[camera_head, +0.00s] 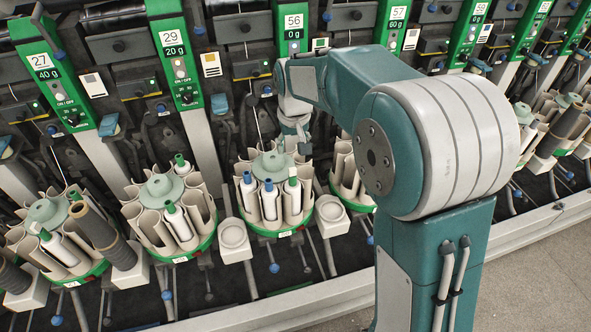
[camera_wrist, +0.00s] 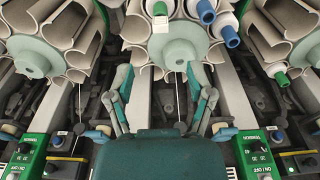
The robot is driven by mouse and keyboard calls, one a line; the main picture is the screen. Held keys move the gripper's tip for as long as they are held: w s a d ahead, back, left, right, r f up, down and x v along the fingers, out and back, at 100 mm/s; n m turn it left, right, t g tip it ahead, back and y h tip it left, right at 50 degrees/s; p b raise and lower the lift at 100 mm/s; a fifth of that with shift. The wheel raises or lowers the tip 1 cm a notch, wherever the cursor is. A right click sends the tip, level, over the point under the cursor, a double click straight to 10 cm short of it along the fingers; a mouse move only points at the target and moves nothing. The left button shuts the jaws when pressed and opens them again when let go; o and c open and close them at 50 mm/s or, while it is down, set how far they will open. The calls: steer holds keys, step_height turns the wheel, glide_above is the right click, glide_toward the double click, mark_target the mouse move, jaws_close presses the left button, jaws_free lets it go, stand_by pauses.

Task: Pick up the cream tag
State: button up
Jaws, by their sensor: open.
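A small pale cream tag (camera_head: 293,182) shows by a green-tipped bobbin on the round magazine (camera_head: 262,226) below the panel marked 56. It also shows in the wrist view (camera_wrist: 160,22) as a pale square with green behind it, at the top centre. My gripper (camera_head: 299,146) is above the back of this magazine, behind its grey-green hub (camera_head: 272,166). In the wrist view my gripper (camera_wrist: 160,82) is open, its two fingers apart with nothing between them. The hub (camera_wrist: 174,54) lies just beyond the fingertips, between them and the tag.
Blue-tipped bobbins (camera_head: 269,200) stand beside the tag in the same magazine. Other magazines stand to the left (camera_head: 177,238) and right. Green control panels (camera_head: 180,57) rise behind. A pale round cup (camera_head: 233,237) is at the magazine's lower left. Bare floor (camera_head: 540,285) shows at lower right.

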mark_target(294, 169)
steer(key=f, duration=0.1)
steer(key=a+f, duration=0.1)
steer(key=f, duration=0.1)
steer(key=shift+w, duration=0.15)
steer(key=f, duration=0.1)
steer(key=d+f, duration=0.1)
steer(key=f, duration=0.2)
steer(key=shift+d+f, duration=0.25)
steer(key=shift+f, duration=0.15)
steer(key=shift+a+f, duration=0.1)
steer(key=shift+f, duration=0.25)
steer(key=shift+a+f, duration=0.1)
steer(key=shift+a, duration=0.45)
steer(key=shift+d, duration=0.45)
steer(key=c, duration=0.8)
